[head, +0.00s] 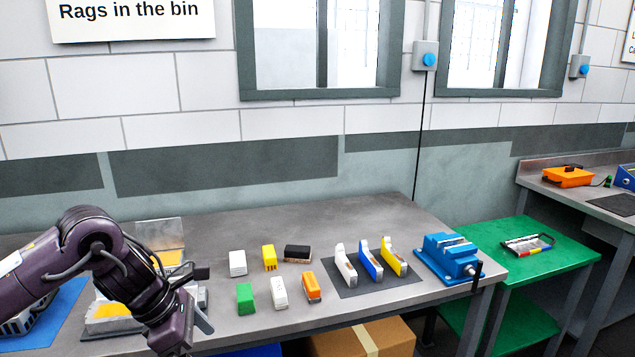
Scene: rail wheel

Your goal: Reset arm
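My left arm comes in from the left, dark purple, bent over the left part of the grey workbench (380,214). Its gripper (201,295) is at the arm's end, low over the bench and left of the green block. Its fingers are small and partly covered by the arm, so I cannot tell whether they are apart. No held object shows. My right arm and gripper are out of view.
Behind my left arm stands a metal tray with yellow contents (108,309). Several small blocks, such as the green block (245,298), lie mid-bench. A green table (560,259) stands right.

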